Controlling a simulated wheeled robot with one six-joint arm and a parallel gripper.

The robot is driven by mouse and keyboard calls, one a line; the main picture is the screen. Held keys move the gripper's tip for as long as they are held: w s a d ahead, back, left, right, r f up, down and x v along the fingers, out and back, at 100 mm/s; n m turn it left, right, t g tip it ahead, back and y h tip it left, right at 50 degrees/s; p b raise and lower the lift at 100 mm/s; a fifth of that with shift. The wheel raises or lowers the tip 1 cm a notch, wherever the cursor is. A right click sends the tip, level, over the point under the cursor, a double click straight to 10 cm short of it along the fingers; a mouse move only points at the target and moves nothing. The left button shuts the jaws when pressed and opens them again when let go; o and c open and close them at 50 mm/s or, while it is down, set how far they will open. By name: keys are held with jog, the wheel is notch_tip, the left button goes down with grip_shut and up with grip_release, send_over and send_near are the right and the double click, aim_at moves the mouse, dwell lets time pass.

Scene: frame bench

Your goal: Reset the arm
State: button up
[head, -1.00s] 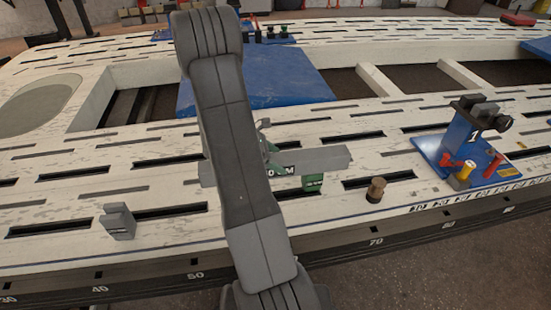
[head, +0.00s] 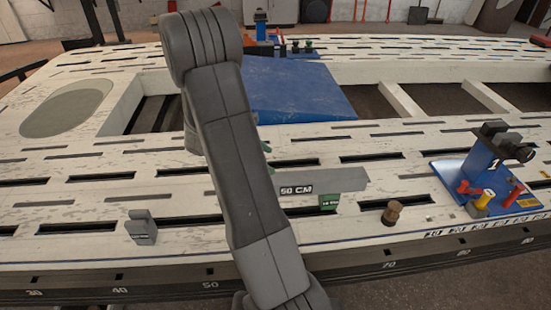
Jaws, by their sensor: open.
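My arm (head: 238,165) rises from the bottom edge through the middle of the head view, its dark grey links bent at the top. A further grey part of my arm (head: 191,130) shows just left of the upper link. My gripper does not show; the arm's own links hide what lies behind them. A grey bar marked 50 CM (head: 340,180) lies over the slotted bench right of the arm, its left part hidden behind it. Green pieces (head: 329,201) show under and beside the bar.
The pale slotted bench (head: 90,205) fills the view. A small grey block (head: 141,227) is left of the arm. To the right are a brown knob (head: 392,212) and a blue stand marked 1 (head: 483,160) with coloured pegs. A blue plate (head: 295,90) lies behind.

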aim_at(293, 177)
jog(key=shift+a+r, duration=0.15)
jog(key=b+x, duration=0.4)
jog(key=x, duration=1)
jog(key=shift+s+b, duration=0.15)
jog(key=shift+b, duration=0.15)
jog(key=shift+r+p, duration=0.45)
jog(key=shift+p, duration=0.05)
jog(key=shift+r, duration=0.5)
